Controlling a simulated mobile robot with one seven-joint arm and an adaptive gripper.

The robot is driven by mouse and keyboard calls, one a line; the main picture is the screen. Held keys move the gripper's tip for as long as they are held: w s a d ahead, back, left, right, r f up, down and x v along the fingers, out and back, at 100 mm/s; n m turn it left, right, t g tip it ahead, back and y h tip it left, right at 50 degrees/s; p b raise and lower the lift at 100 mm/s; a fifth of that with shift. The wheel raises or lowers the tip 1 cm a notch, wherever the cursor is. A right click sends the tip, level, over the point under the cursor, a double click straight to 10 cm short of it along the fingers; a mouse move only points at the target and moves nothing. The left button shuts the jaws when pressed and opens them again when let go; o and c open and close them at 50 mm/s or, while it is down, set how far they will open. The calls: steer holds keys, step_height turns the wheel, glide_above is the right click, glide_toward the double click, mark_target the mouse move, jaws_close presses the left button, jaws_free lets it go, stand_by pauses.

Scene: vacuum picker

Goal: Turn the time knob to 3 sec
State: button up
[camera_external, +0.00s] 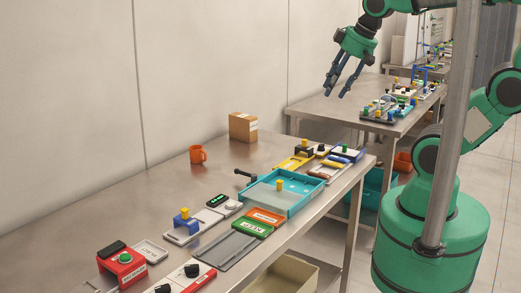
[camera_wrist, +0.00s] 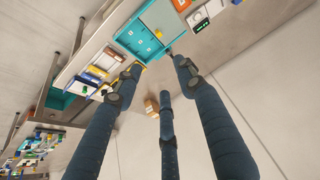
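No knob has a legible time label, so I cannot tell which is the time knob. Two black knobs, one at the back (camera_external: 191,270) and one at the front (camera_external: 163,289), sit on white and red panels at the near end of the table. A pale round knob (camera_external: 232,205) sits beside a small dark display (camera_external: 217,200) with green digits too small to read. My gripper (camera_external: 337,92) is raised above the far end of the table, well away from these knobs. Its three fingers are spread and empty, also in the wrist view (camera_wrist: 158,68).
A teal tray (camera_external: 302,204) with a yellow knob stands mid-table. A red box (camera_external: 121,267) with a green button, an orange mug (camera_external: 198,154) and a cardboard box (camera_external: 243,126) stand on the metal table (camera_external: 160,210). The table's back left is largely clear.

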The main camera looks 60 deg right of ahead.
steer(key=w+a+n+g+p, duration=0.1)
steer(key=w+a+n+g, duration=0.1)
steer(key=w+a, duration=0.85)
steer(key=n+g+p, duration=0.3)
steer(key=n, duration=0.3)
glide_above(192, 270)
steer(key=w, duration=0.1)
step_height(192, 270, down, 24)
steer(key=shift+d, duration=0.4)
steer(key=shift+f, duration=0.1)
step_height(192, 270, down, 14)
steer(key=shift+r+b, duration=0.15)
steer(key=shift+b, duration=0.45)
steer(key=shift+c, duration=0.5)
jaws_close()
